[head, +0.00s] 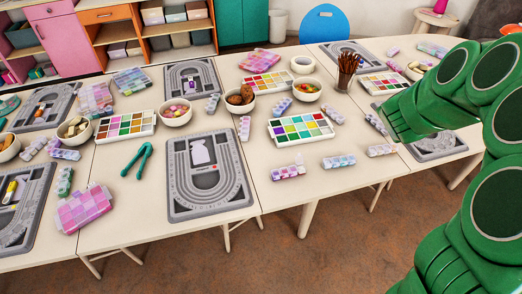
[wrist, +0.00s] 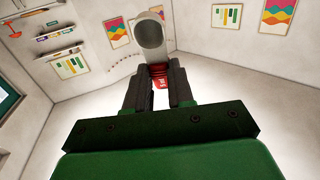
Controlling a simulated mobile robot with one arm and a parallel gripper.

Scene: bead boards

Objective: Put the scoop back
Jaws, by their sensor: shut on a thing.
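My gripper (wrist: 159,72) shows in the wrist view, with its two black fingers shut on the red part of a scoop (wrist: 150,36). The scoop's grey, rounded metal end sticks out beyond the fingertips, against the room's walls and well clear of any table. In the head view my green arm fills the right side, and neither the gripper nor the scoop can be made out there.
Green tweezers (head: 137,160), a paint-coloured bead tray (head: 300,128), bead bowls (head: 176,121) and a brown-stick cup (head: 346,82) crowd the tables. Floor in front is clear.

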